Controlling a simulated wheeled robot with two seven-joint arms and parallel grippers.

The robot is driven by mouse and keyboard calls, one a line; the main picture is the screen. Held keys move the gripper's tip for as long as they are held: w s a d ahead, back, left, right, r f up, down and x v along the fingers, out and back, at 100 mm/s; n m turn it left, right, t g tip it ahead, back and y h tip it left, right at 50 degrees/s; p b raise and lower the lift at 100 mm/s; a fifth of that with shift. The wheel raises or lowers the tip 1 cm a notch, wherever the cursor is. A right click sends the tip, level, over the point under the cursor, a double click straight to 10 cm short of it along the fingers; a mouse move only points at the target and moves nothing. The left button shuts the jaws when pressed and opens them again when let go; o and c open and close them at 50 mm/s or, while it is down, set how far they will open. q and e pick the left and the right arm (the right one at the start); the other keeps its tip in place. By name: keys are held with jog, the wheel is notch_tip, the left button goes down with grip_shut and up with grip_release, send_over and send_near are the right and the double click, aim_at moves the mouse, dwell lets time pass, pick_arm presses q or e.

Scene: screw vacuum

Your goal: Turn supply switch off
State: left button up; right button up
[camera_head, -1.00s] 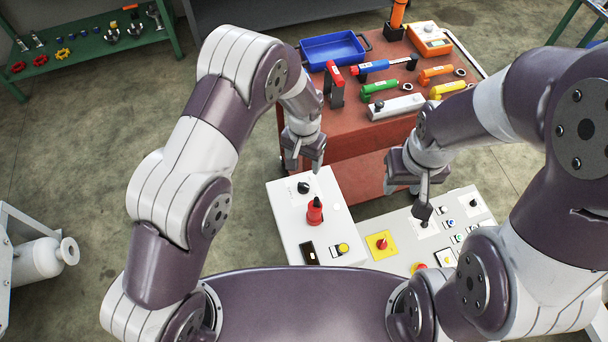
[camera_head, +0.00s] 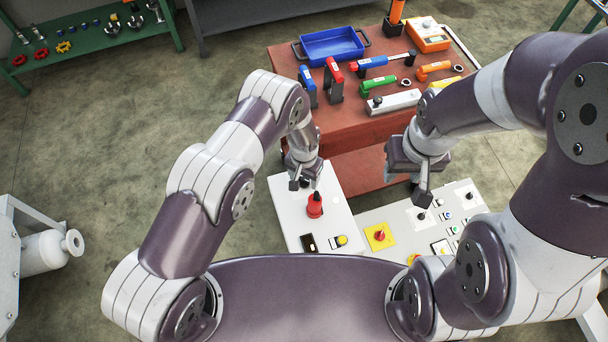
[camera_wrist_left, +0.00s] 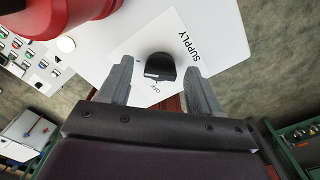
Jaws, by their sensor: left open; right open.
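In the head view my left gripper (camera_head: 306,184) is over the far part of the white box (camera_head: 290,215) and mostly hides the knob. A red part with a black top (camera_head: 315,204) stands on the same box. My right gripper (camera_head: 422,195) is open and empty above the neighbouring control panel (camera_head: 400,222).
A yellow plate with a red knob (camera_head: 379,236) and several small buttons are on the right panel. A red-brown table (camera_head: 365,128) with a blue tray (camera_head: 333,45) and several hand tools stands behind. In the left wrist view a large red part (camera_wrist_left: 55,15) is close at upper left.

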pick_arm(q)
jog(key=c, duration=1)
jog(key=shift+f+n+b, duration=0.2)
jog(key=shift+n+b, duration=1.5)
jog(key=shift+b, duration=0.05)
jog(key=shift+c, duration=0.2)
jog(key=n+b, duration=0.3)
jog(key=n, duration=0.1)
jog(key=shift+r+n, duration=0.1)
jog(key=shift+n, duration=0.2)
jog(key=n+b, duration=0.3)
jog(key=n, duration=0.2)
jog(key=shift+w+r+n+b, duration=0.15)
jog(key=shift+n+b, duration=0.55)
jog(key=shift+n, duration=1.7)
jog(key=o, duration=1)
jog(key=shift+o, duration=0.2)
